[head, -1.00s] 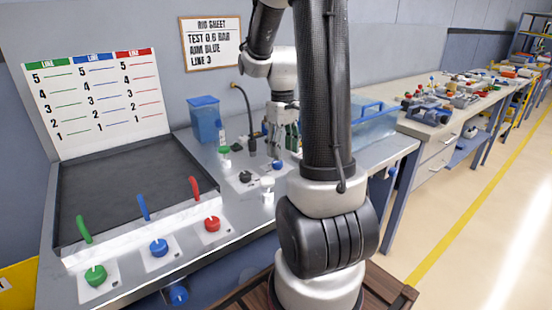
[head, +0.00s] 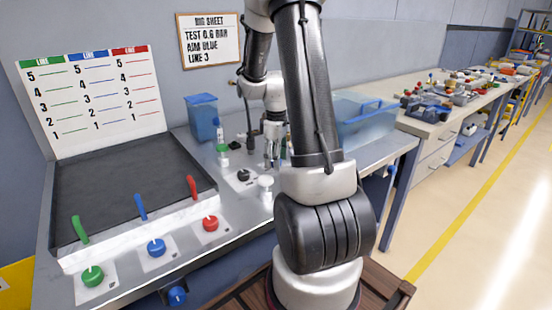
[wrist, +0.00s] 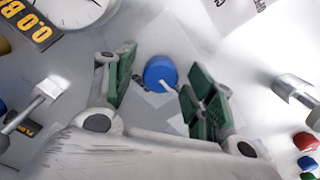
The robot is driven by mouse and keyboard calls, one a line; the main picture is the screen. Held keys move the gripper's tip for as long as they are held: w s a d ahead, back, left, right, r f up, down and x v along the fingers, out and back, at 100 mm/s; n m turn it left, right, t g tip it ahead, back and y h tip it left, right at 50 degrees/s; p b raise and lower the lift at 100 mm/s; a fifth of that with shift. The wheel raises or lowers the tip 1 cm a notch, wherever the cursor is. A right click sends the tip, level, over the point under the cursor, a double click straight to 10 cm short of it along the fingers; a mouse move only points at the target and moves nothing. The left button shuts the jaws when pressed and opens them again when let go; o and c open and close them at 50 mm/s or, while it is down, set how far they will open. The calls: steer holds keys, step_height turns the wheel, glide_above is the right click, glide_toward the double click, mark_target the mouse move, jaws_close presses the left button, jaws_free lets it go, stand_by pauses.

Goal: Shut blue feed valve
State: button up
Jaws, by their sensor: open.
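In the wrist view a round blue knob (wrist: 160,73) with a white pointer mark sits on a pale plate, between my open fingers. My gripper (wrist: 158,78) has green-padded fingers standing apart on either side of the knob, and nothing is gripped. Whether either pad touches the knob I cannot tell. In the head view my gripper (head: 272,158) is low over the bench, and my arm hides the blue knob there. Another blue knob (head: 157,247) stands on the front panel below the blue tube (head: 141,207).
A black knob (head: 243,175) and a green-capped bottle (head: 222,152) stand left of my gripper. A blue container (head: 203,117) is behind them and a clear tank (head: 362,118) is to the right. Green (head: 92,276) and red (head: 210,223) knobs flank the front blue one.

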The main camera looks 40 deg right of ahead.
steer(key=shift+c, duration=0.3)
steer(key=c, duration=1)
steer(key=shift+m, duration=0.4)
steer(key=m, duration=0.3)
steer(key=shift+m, duration=0.4)
steer(key=m, duration=0.4)
steer(key=shift+m, duration=0.3)
steer(key=m, duration=0.4)
steer(key=shift+m, duration=2.2)
